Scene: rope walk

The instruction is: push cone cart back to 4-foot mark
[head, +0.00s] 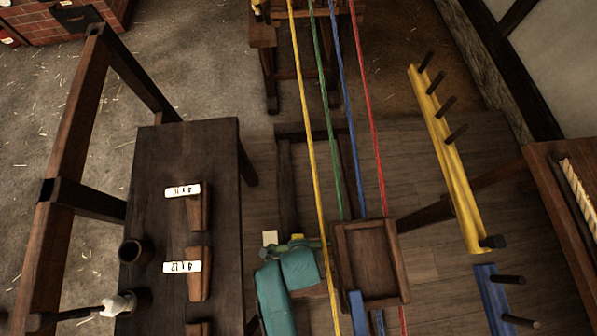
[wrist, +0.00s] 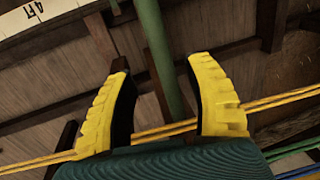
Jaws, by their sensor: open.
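My gripper (head: 297,240) is teal with yellow fingertips and reaches in low beside the yellow rope, left of a wooden tray-like box (head: 372,262) under the ropes. In the wrist view its two yellow fingers (wrist: 161,75) are spread apart. A green post (wrist: 158,45) shows in the gap between them, beyond the fingers; I cannot tell whether they touch it. A pale strip marked 4 FT (wrist: 36,12) lies at the upper left of the wrist view. I cannot make out a cone, and cannot tell whether the box belongs to the cart.
Yellow (head: 313,140), green, blue and red ropes run lengthwise above the plank floor. A dark bench (head: 150,190) with labelled wooden blocks stands left. A yellow pegged rail (head: 445,165) and a blue one (head: 492,300) stand right. Yellow rope (wrist: 275,103) crosses behind my fingers in the wrist view.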

